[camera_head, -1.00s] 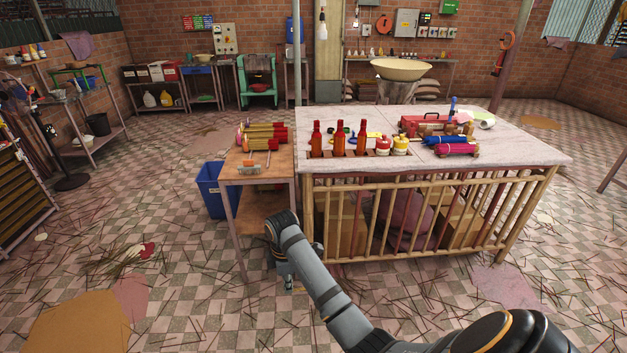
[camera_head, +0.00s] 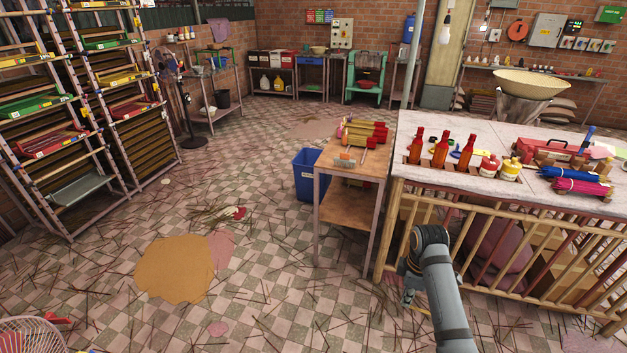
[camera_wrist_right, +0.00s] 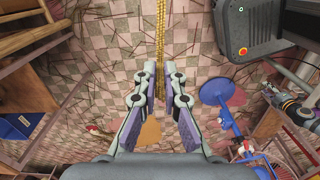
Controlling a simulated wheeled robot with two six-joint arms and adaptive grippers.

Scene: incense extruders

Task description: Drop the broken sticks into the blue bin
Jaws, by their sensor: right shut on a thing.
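The blue bin (camera_head: 307,180) stands on the floor at the left of the small wooden side table. A blue patch at the left edge of the wrist view (camera_wrist_right: 15,127) looks like it. My right gripper (camera_head: 410,290) is low in front of the slatted counter, largely hidden by its own arm. The bin and gripper are well apart. My left gripper is not in the head view; what may be part of it shows at the right of the wrist view.
The side table (camera_head: 335,166) holds yellow and red rolls. The slatted counter (camera_head: 500,215) with red bottles (camera_head: 440,148) blocks the right. A stick pile (camera_head: 212,216) and scattered sticks lie on the tiled floor. Open floor lies left of the bin; a rack (camera_head: 70,125) stands far left.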

